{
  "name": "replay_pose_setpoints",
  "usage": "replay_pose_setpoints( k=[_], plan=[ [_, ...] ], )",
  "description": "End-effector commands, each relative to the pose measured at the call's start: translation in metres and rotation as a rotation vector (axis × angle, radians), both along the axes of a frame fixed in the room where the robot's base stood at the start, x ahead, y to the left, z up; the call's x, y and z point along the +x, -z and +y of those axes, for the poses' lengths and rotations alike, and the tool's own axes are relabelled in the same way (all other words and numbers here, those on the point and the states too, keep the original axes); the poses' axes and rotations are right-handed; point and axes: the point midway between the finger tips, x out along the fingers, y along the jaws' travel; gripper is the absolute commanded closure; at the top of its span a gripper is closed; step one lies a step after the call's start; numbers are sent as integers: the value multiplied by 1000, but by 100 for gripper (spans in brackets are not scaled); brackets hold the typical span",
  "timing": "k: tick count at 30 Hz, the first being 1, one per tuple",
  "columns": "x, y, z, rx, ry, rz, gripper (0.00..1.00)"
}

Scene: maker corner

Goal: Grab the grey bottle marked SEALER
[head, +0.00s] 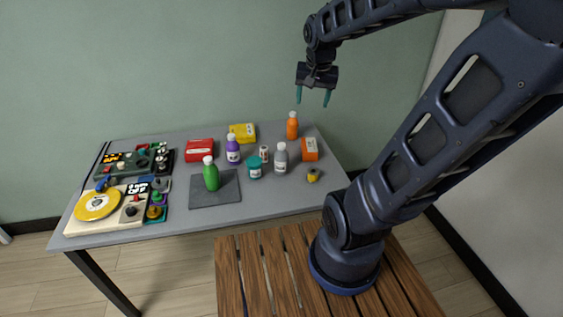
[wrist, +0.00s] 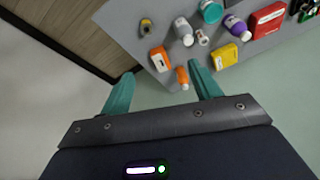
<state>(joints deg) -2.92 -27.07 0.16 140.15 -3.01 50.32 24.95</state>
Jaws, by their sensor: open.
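The grey bottle (head: 280,158) stands upright on the grey table, with a white cap and a label too small to read. It stands between a small white jar and an orange box. In the wrist view the grey bottle (wrist: 182,29) shows near the top middle, beyond the orange bottle and orange box. My gripper (head: 313,97) is open and empty, its teal fingers pointing down, high above the table's back right. In the wrist view the open fingers of my gripper (wrist: 163,88) are well apart from the bottle.
Near the grey bottle stand an orange bottle (head: 292,126), orange box (head: 309,149), yellow tape-like item (head: 313,175), teal jar (head: 254,167), small white jar (head: 264,154) and purple bottle (head: 233,149). A green bottle (head: 211,175) stands on a dark mat (head: 228,190). Electronics fill the left side.

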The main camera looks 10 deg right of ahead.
Motion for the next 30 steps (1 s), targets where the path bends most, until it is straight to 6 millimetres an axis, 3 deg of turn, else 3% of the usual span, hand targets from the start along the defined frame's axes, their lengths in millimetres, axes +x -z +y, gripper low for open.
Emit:
replay_pose_setpoints(
  k=[14,24,30],
  plan=[
    [95,64,22,51,364,102,37],
    [152,130,44,60,623,152,37],
    [176,169,56,59,752,170,37]
  ],
)
